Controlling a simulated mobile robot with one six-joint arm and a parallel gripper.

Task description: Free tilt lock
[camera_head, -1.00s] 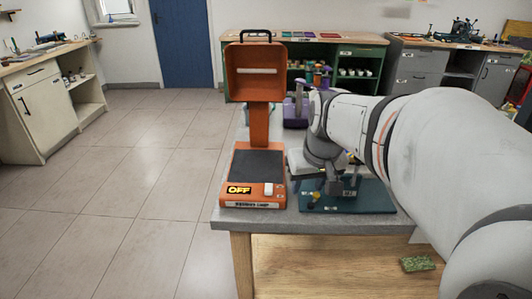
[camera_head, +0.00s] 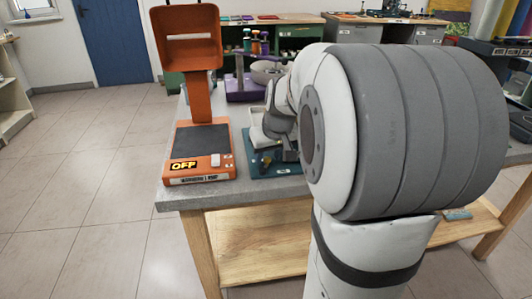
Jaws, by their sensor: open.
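A teal base plate (camera_head: 262,171) lies on the grey table beside the orange lamp stand. Small yellow and dark knob-like parts (camera_head: 263,160) show at its left, too small to make out as a tilt lock. A pale, tray-like part (camera_head: 256,134) stands above the base. My gripper (camera_head: 289,155) is low over the right part of the base, largely hidden by my own arm. It is open. I cannot tell whether it touches anything.
The orange lamp stand (camera_head: 200,135), its sign reading OFF, stands close left of the base. A purple-based device (camera_head: 240,91) with a pale bowl (camera_head: 268,71) is behind. The grey table's (camera_head: 180,196) front edge is clear. Floor to the left is open.

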